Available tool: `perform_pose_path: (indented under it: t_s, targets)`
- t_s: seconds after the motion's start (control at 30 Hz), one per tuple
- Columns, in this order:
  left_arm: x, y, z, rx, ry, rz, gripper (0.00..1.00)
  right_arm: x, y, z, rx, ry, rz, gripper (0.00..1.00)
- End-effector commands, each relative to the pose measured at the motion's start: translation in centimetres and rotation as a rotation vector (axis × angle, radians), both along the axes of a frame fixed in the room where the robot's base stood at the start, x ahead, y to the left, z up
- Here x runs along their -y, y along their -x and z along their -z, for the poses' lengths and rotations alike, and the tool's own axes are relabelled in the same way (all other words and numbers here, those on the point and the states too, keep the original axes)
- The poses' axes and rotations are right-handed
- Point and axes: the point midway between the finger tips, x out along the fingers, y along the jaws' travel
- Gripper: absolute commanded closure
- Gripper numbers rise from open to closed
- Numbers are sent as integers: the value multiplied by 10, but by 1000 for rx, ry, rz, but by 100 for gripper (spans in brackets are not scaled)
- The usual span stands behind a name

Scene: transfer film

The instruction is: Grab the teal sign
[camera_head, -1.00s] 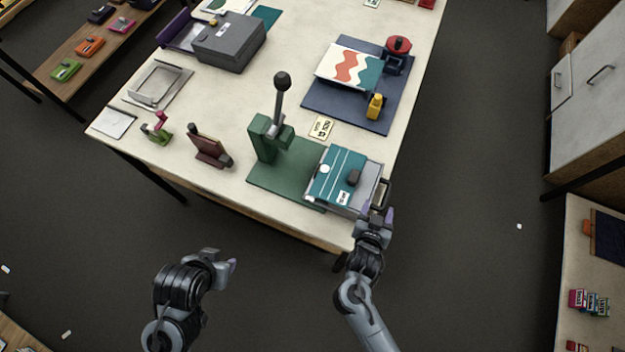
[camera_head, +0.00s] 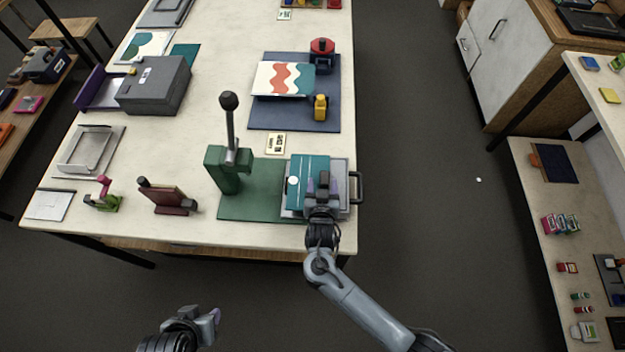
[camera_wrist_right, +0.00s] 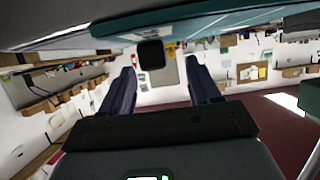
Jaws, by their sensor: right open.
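The teal sign (camera_head: 304,172) lies on a grey tray (camera_head: 343,170) at the near right corner of the table. It bears white lines and a white dot. My right gripper (camera_head: 324,186) is over the right part of the sign and hides some of it. In the right wrist view the sign's teal edge (camera_wrist_right: 215,22) crosses the top, and a small dark block (camera_wrist_right: 151,55) shows between the two spread, empty-looking fingers (camera_wrist_right: 160,85). Whether they touch it is unclear. My left gripper (camera_head: 213,318) is low, off the table's front; its jaws are too small to judge.
A green lever press (camera_head: 228,168) stands just left of the sign. A dark handle (camera_head: 357,187) sticks out right of the tray. A maroon stand (camera_head: 167,196) is farther left.

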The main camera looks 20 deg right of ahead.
Motion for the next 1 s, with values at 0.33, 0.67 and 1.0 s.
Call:
perform_pose_path:
  t_s: [0.33, 0.67, 1.0]
  targets:
    - [-3, 0, -7, 2, -10, 6, 56, 19, -33, 11, 0, 3, 0, 38]
    - [-2, 0, -7, 1, -6, 2, 56, 23, -43, 17, 0, -2, -1, 38]
    - [1, 0, -7, 0, 5, -4, 56, 23, -43, 16, -1, -1, -1, 75]
